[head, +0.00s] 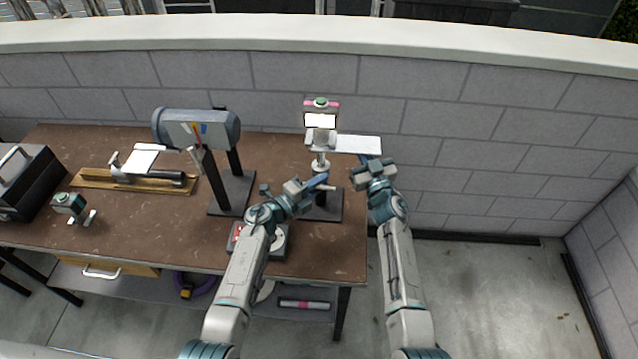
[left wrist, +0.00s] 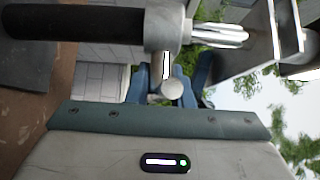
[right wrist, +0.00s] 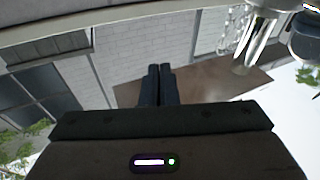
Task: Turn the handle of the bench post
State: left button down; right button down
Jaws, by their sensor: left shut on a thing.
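The bench post (head: 321,196) stands on a dark base near the table's right end, with a metal fitting and a white plate (head: 358,144) on top. In the left wrist view its black shaft (left wrist: 75,22) runs across the top to a metal collar (left wrist: 163,28). A small handle with a round end knob (left wrist: 172,89) sticks out from the collar. My left gripper (head: 322,180) is shut on this handle, blue fingers on either side (left wrist: 170,82). My right gripper (head: 364,158) is shut and empty, right of the post below the plate; its fingertips are together in the right wrist view (right wrist: 160,72).
A grey cylinder on a stand (head: 196,128) is left of the post. A wooden board with a tool (head: 135,180), a small device (head: 70,205) and a black box (head: 28,182) lie farther left. A brick wall (head: 430,110) runs behind. Floor right of the table is clear.

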pick_arm(q)
jog(key=m+g+y, duration=0.1)
jog(key=y, duration=0.1)
jog(key=m+g+y, duration=0.1)
jog(key=m, duration=0.1)
jog(key=shift+s+d+f+m+y, duration=0.1)
jog(key=shift+s+f+m+y, duration=0.1)
jog(key=shift+m+y, duration=0.15)
jog(key=shift+m+g+y, duration=0.5)
jog(key=shift+m+y, duration=0.05)
jog(key=shift+y, duration=0.3)
jog(key=shift+f, duration=0.15)
jog(key=c, duration=1.3)
grip_release()
jog(key=shift+w, duration=0.1)
jog(key=shift+r, duration=0.2)
jog(key=shift+s+a+r+y, duration=0.3)
jog(key=shift+a, duration=0.1)
jog(key=v, duration=1)
jog(key=shift+s+a, duration=0.25)
jog(key=shift+s, duration=0.05)
jog(key=shift+r, duration=0.1)
